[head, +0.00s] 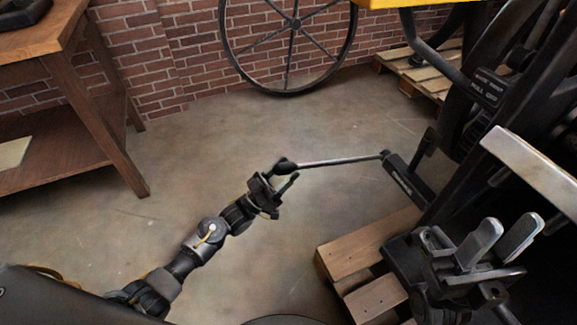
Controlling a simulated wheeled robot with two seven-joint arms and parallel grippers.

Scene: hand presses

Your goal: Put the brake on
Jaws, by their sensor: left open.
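A thin metal rod (340,161) with a dark knob (286,165) at its left end reaches out from the black press (457,128). I cannot tell for sure that this rod is the brake lever. My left gripper (286,177) is open, close below the knob; whether it touches the knob is unclear. My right gripper (501,241) shows two silver fingers spread apart, with nothing between them, in front of the press at lower right.
A wooden pallet (350,250) lies under the press, and another pallet (447,66) stands behind. A large spoked wheel (289,93) leans near the brick wall (185,50). A wooden table (30,50) stands at left. The middle floor is clear.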

